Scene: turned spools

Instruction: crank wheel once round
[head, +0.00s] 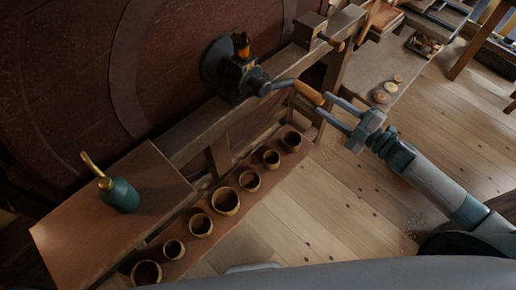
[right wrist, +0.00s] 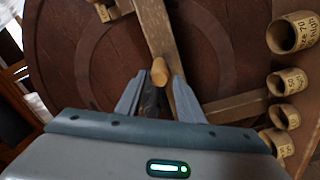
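The big dark red wheel (head: 75,65) fills the upper left of the head view and the background of the right wrist view (right wrist: 75,40). A dark metal crank (head: 284,84) comes from a hub on the wooden rail and ends in an orange-brown wooden handle (head: 306,92). My right gripper (head: 323,103) is open, with its fingertips near the handle's free end. In the right wrist view the handle (right wrist: 159,71) shows between the two spread fingers (right wrist: 158,83), with visible gaps on either side. My left gripper is not in view.
A plank with several round wooden cups (head: 225,201) runs below the rail. A green oil can (head: 121,194) stands on a wooden board (head: 75,238) at the left. A low bench (head: 365,70) with small discs is behind the gripper. The floor (head: 330,215) is clear.

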